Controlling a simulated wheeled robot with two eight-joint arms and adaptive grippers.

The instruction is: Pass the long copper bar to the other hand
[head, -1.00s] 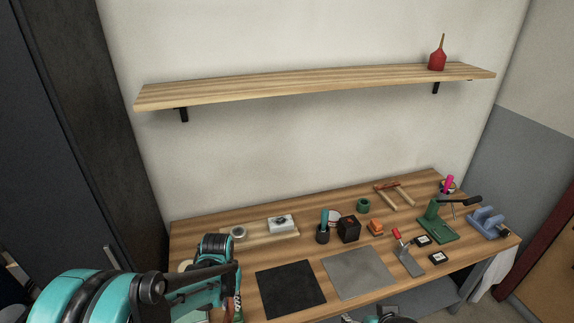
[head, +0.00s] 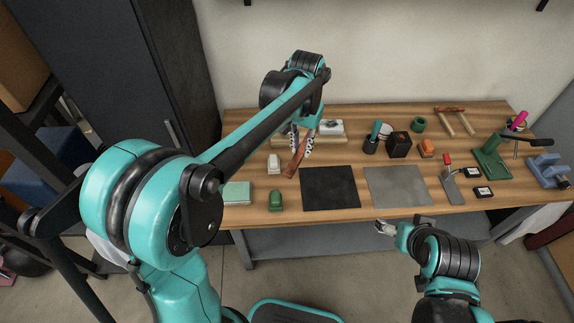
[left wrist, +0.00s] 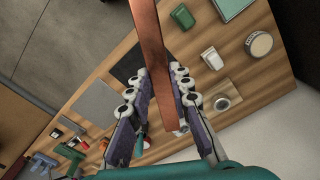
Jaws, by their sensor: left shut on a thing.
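The long copper bar (head: 296,158) is held in my left gripper (head: 301,146) above the left part of the workbench, tilted in the head view. In the left wrist view the bar (left wrist: 149,45) runs from the top edge down between the two fingers of the gripper (left wrist: 160,88), which are shut on it. My right gripper (head: 386,228) is in front of the bench's front edge, low and right of the middle, well apart from the bar. It is small in the picture and I cannot tell whether it is open or shut.
The wooden workbench (head: 240,145) carries a black mat (head: 330,188) and a grey mat (head: 398,186), both bare. A green stapler-like item (head: 275,201) and a white block (head: 274,164) stand left. A green press (head: 492,160), cups and small tools fill the right and back.

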